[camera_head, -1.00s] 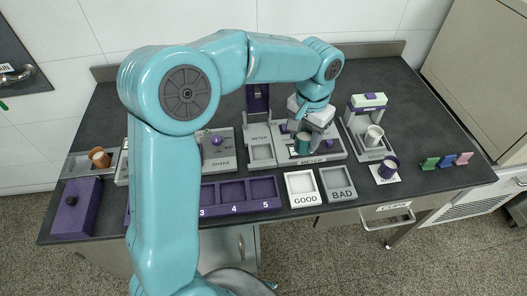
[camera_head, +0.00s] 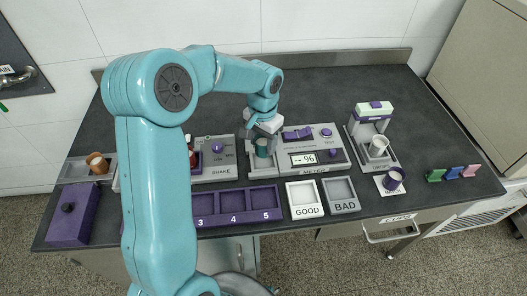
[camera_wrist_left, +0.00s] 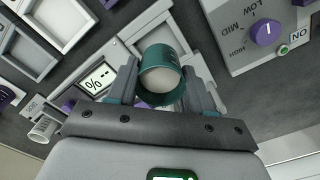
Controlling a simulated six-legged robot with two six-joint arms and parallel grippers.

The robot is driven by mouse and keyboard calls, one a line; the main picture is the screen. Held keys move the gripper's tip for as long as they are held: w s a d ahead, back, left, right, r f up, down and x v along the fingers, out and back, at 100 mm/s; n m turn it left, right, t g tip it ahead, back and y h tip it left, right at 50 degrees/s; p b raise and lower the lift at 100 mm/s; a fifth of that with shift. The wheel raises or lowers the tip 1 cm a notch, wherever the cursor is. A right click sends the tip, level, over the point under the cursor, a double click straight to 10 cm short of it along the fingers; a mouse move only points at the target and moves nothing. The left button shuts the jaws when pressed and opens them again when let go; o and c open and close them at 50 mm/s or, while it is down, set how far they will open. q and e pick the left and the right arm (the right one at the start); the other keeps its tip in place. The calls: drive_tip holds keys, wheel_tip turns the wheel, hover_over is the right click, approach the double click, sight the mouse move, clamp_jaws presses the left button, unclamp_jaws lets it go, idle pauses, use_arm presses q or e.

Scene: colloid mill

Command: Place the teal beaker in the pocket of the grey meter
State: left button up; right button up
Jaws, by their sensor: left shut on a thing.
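The teal beaker (camera_head: 262,148) is held in my left gripper (camera_head: 263,143), upright, over the pocket end of the grey meter (camera_head: 341,160). In the left wrist view the beaker (camera_wrist_left: 160,72) sits between the two fingers of my left gripper (camera_wrist_left: 163,85), which are shut on it. The meter's pocket (camera_head: 262,170) is a pale square recess at its left end; the beaker and gripper hide part of it. The meter's display (camera_wrist_left: 98,78) reads "-- %". I cannot tell whether the beaker touches the pocket floor. My right gripper is not in view.
The SHAKE unit (camera_head: 217,160) stands just left of the meter. In front are a purple numbered rack (camera_head: 236,217), a GOOD tray (camera_head: 305,197) and a BAD tray (camera_head: 341,194). A dispenser (camera_head: 374,125) with a white cup stands at right. The table behind is clear.

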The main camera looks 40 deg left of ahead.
sight(263, 152)
use_arm(q)
wheel_tip(263, 152, down, 4)
drive_tip(key=shift+f, duration=0.25)
drive_tip(key=shift+w+a+f, duration=0.1)
drive_tip(key=shift+f, duration=0.2)
drive_tip(key=shift+f, duration=0.1)
drive_tip(key=o, duration=1)
drive_tip(key=shift+o, duration=0.2)
drive_tip(key=shift+r, duration=0.3)
wheel_tip(263, 152, up, 12)
